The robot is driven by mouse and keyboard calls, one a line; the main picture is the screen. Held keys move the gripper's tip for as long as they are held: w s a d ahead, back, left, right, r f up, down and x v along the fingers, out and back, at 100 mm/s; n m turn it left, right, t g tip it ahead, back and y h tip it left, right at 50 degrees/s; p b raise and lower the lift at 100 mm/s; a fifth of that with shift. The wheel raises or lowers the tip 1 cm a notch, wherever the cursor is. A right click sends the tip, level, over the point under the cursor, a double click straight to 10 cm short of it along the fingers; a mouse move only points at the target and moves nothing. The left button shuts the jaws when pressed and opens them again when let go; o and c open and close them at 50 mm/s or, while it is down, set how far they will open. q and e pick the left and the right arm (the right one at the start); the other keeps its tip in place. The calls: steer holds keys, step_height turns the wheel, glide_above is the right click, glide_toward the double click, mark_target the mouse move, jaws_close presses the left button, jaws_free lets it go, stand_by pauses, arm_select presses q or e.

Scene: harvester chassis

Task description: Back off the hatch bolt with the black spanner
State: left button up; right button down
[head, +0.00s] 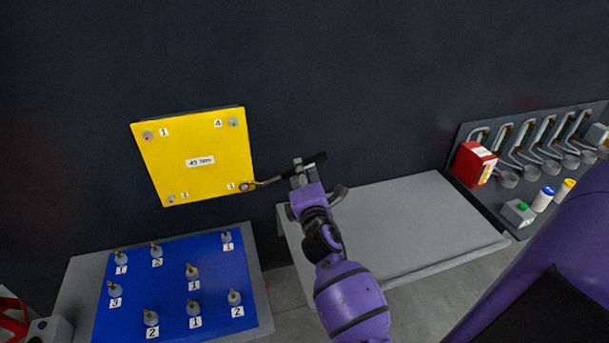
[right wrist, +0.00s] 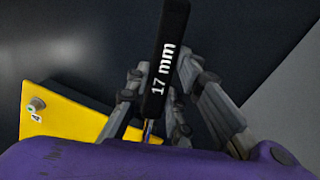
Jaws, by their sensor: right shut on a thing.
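The yellow hatch (head: 215,172) is on the dark wall, with a numbered bolt at each corner. My right gripper (head: 303,173) is shut on the black spanner (head: 318,158), to the right of the hatch. The spanner's metal shaft runs left to the lower right bolt (head: 245,187). Its head overlaps that bolt; I cannot tell whether it is fully seated. In the right wrist view, the black handle (right wrist: 165,65) reads "17 mm" and stands between the fingers. The hatch corner (right wrist: 62,121) with bolt 4 (right wrist: 36,104) shows at left there. My left gripper is not in view.
A blue panel (head: 175,272) with several numbered posts lies below the hatch. A bare grey bench (head: 410,225) lies to the right. Farther right are a spanner rack (head: 540,130), a red box (head: 473,164), a green-button box (head: 518,212) and small bottles (head: 543,199).

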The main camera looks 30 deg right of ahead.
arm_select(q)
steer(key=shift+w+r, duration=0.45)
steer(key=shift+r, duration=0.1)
arm_select(e)
steer(key=shift+w+a+r+n, duration=0.1)
steer(key=shift+a+r+n, duration=0.05)
steer(key=shift+r+n, duration=0.35)
steer(key=shift+r, duration=0.1)
